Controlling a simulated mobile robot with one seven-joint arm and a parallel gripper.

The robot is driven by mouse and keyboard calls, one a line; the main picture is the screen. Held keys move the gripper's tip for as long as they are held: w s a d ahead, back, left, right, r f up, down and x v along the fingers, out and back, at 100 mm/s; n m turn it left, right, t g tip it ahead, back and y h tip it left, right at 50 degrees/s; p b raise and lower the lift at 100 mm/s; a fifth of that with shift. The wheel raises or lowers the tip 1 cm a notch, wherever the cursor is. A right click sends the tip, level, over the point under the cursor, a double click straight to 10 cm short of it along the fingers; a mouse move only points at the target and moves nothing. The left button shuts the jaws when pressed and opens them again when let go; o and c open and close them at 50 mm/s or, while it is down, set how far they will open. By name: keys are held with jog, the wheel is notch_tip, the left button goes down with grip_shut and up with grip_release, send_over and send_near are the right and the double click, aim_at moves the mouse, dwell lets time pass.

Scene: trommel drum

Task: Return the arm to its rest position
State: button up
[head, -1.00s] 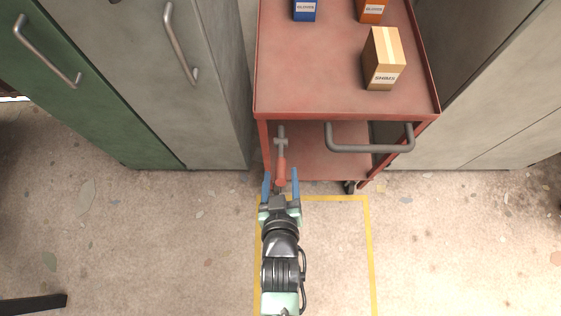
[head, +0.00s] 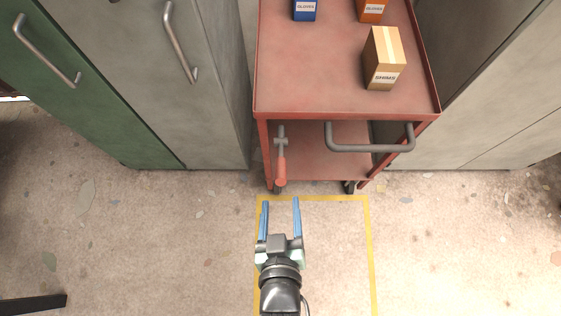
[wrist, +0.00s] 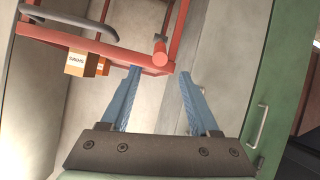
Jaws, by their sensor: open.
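My gripper (head: 280,203) is open and empty, with its two blue fingers pointing toward the red cart (head: 345,104). It is in front of the cart, apart from it, over the yellow-outlined floor patch. A lever with a red grip (head: 281,171) hangs at the cart's front left, just beyond the fingertips and clear of them. In the wrist view the open fingers (wrist: 161,82) show with nothing between them, and the red grip (wrist: 160,50) is beyond them.
The cart has a grey push handle (head: 370,148) and carries a SHIMS box (head: 384,60), a blue box (head: 305,10) and an orange box (head: 371,11). A green cabinet (head: 75,95) and grey cabinets (head: 150,70) stand left. The floor around my gripper is clear.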

dwell(0.4)
jog(key=w+r+t, duration=0.3)
jog(key=w+r, duration=0.3)
jog(key=r, duration=0.5)
jog(key=w+r+m+t, duration=0.1)
jog(key=w+r+t, duration=0.1)
jog(key=w+r, duration=0.7)
jog(key=w+r+t, duration=0.3)
jog(key=w+r, duration=0.1)
jog(key=r, duration=0.8)
jog(key=s+r+t, duration=0.3)
jog(key=r, duration=1.3)
jog(key=s+r+m+t, duration=0.1)
jog(key=s+r+t, duration=0.3)
jog(key=r, duration=1.2)
jog(key=shift+s, duration=0.25)
